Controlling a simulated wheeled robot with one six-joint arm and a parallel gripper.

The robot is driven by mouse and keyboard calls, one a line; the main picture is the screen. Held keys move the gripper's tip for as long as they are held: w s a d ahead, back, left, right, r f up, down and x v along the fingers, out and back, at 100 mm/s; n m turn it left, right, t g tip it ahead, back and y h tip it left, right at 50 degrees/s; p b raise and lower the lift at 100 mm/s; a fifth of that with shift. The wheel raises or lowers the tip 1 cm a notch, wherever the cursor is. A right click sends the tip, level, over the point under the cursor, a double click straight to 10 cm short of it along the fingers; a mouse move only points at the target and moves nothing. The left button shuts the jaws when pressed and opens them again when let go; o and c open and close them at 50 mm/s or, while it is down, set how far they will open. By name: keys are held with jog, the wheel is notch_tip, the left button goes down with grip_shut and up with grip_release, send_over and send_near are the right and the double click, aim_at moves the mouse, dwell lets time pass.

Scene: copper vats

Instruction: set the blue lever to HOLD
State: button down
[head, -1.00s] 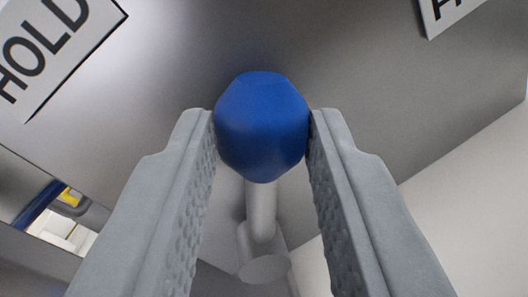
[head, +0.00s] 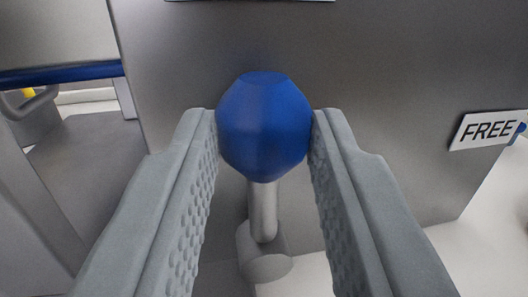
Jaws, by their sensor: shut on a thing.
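The blue lever's knob (head: 264,125) is in the middle of the head view, between the two grey fingers of my gripper (head: 264,130). The fingertips touch the knob on both sides and are shut on it. Below the knob a grey metal stem (head: 263,208) runs down to a round pivot (head: 265,252). A white label reading FREE (head: 487,130) is on the panel at the right. The lower edge of another label (head: 250,1) shows at the top, with its text out of view.
A grey metal panel (head: 390,80) stands behind the lever. At the left, past the panel's edge, there is a blue bar (head: 60,73) and a grey fitting with a bit of yellow. A pale surface lies below the panel.

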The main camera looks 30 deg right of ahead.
jog(key=shift+a+f, duration=0.1)
dwell(0.3)
jog(key=c, duration=1.1)
grip_release()
jog(key=v, duration=1.7)
jog(key=shift+s+a, duration=0.15)
jog(key=shift+s, duration=0.05)
jog(key=s+a+r+n+t+y, duration=0.15)
jog(key=s+a+r+y, duration=0.25)
jog(key=s+r, duration=0.4)
jog(key=s+a+r+n+y, duration=0.1)
jog(key=s+a+r, duration=0.1)
jog(key=s, duration=0.6)
jog(key=s+a+r+n+g+y, duration=0.1)
jog(key=s+r, duration=0.3)
jog(key=s, duration=0.5)
jog(key=s+a+r+n+y, duration=0.2)
jog(key=s+a+r, duration=0.1)
jog(key=s, duration=0.6)
jog(key=shift+s+y, duration=0.25)
jog(key=shift+y, duration=0.15)
